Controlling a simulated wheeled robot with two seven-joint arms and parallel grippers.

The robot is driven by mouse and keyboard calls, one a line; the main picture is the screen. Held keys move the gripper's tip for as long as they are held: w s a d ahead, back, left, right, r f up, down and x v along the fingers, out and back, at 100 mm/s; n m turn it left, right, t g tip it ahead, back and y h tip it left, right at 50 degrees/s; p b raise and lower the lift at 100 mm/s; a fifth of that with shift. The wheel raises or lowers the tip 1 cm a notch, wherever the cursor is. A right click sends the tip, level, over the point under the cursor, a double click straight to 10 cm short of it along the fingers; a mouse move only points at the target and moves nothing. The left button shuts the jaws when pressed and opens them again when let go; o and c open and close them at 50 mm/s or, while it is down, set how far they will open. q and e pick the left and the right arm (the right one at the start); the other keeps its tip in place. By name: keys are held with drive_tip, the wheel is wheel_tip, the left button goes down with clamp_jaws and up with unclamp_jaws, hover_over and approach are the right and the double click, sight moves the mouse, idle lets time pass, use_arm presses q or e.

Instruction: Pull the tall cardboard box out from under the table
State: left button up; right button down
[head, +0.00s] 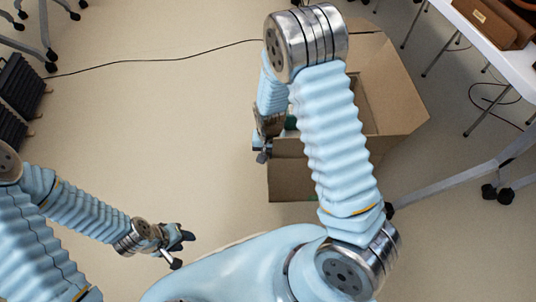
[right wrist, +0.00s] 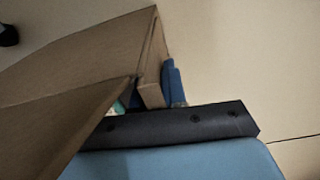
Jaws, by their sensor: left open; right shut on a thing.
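The cardboard box (head: 292,187) stands open on the floor in the middle of the head view, left of the white table's top. My right arm crosses in front of it and hides part of its inside. My right gripper (head: 265,146) is at the box's left side, shut on its cardboard edge. In the right wrist view the box's wall (right wrist: 75,75) runs up to the gripper, with a blue fingertip (right wrist: 174,82) beside the cardboard edge. My left gripper (head: 184,240) is open and empty above the floor at lower left, apart from the box.
The white table (head: 499,50) at upper right carries brown cases (head: 492,22). A grey leg with casters (head: 455,178) stands right of the box. A black cable (head: 160,60) crosses the floor. Black racks (head: 18,100) stand at far left. Floor left of the box is mostly clear.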

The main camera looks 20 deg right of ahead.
drive_tip(key=shift+s+d, duration=0.2)
drive_tip(key=shift+s, duration=0.25)
drive_tip(key=c, duration=1.1)
unclamp_jaws()
use_arm(q)
drive_tip(key=shift+s, duration=0.4)
use_arm(e)
drive_tip(key=shift+w, duration=0.1)
use_arm(q)
wheel_tip(320, 180, up, 3)
drive_tip(key=p, duration=0.3)
use_arm(e)
wheel_tip(320, 180, up, 14)
drive_tip(key=shift+f, duration=0.1)
